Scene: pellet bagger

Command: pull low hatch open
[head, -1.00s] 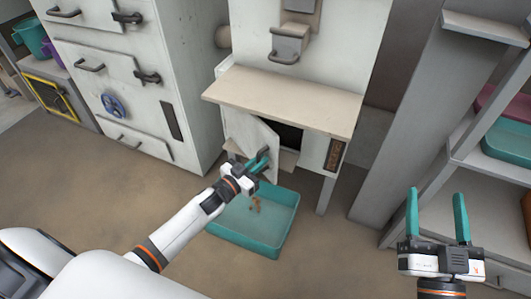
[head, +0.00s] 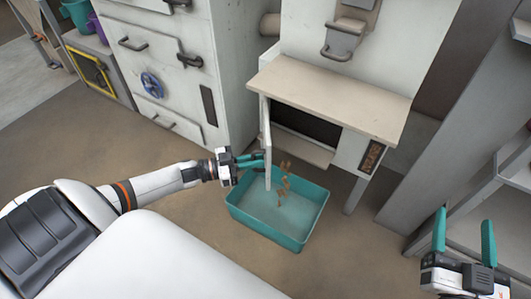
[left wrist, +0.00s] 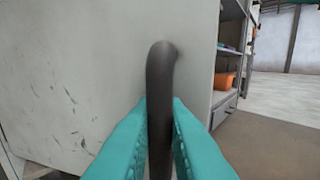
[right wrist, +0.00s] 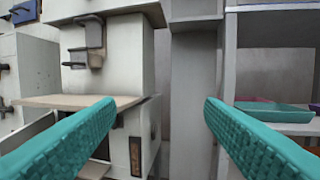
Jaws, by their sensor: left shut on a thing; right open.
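The low hatch (head: 266,145) under the machine's beige shelf stands swung wide open and shows nearly edge-on. Its dark opening (head: 305,124) is exposed to its right. My left gripper (head: 252,161) is at the hatch's outer face, shut on its handle. In the left wrist view the dark curved handle (left wrist: 160,95) runs between the teal fingers, in front of the scuffed white hatch face (left wrist: 80,70). My right gripper (head: 464,236) is open and empty at the lower right, away from the hatch. Its spread fingers also show in the right wrist view (right wrist: 160,115).
A teal bin (head: 250,215) stands on the floor below the opening, with brown pellets (head: 284,185) in and above it. The beige shelf (head: 335,98) overhangs the hatch. A grey rack (head: 485,205) stands at right. Floor left of the bin is clear.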

